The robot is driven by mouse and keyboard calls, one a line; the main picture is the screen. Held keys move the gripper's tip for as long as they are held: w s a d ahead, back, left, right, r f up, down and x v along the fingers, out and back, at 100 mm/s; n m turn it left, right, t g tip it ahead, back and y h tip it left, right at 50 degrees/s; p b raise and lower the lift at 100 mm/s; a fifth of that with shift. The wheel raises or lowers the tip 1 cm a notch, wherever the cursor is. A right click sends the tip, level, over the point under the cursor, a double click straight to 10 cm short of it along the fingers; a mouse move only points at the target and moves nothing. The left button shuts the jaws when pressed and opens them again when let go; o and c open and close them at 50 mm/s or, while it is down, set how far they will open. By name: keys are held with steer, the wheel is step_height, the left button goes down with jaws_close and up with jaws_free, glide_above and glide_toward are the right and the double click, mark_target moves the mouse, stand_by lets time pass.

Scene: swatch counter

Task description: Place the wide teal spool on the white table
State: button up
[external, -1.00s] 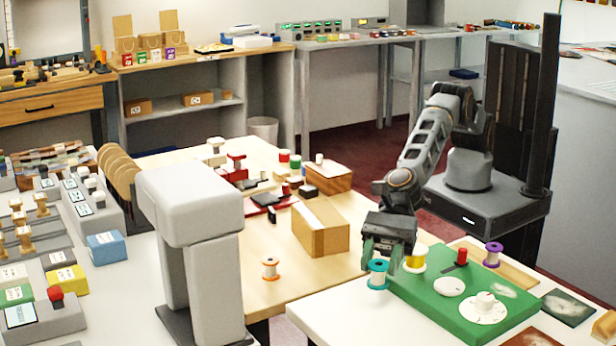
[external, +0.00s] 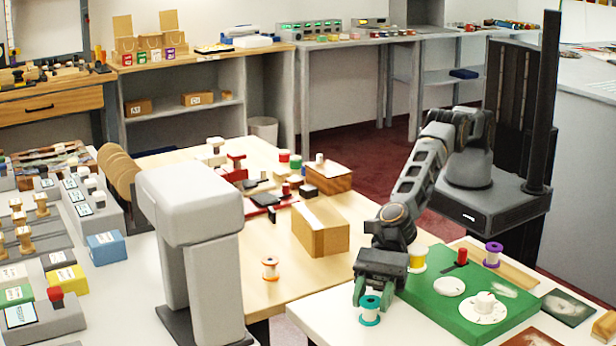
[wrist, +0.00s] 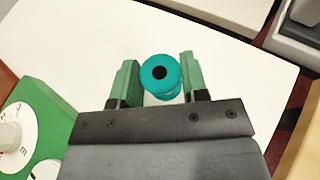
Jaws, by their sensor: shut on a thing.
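The wide teal spool (external: 370,310) has teal flanges and a pale middle. My gripper (external: 372,297) is shut on it, with a green finger at either side. In the wrist view the spool (wrist: 160,73) stands between the fingers, its round top with a dark hole facing the camera. The white table (external: 335,322) is under the spool, and the spool is to the left of the green board. I cannot tell whether its lower flange touches the table.
The green board (external: 440,310) with a white dial (external: 485,303), a red peg (external: 461,257) and a yellow spool (external: 417,259) is close on the right. A purple spool (external: 493,254) stands farther back. A wooden table with a cardboard box (external: 320,232) and an orange spool (external: 270,268) lies beyond.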

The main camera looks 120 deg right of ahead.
steer(key=shift+f, duration=0.1)
steer(key=o, duration=1)
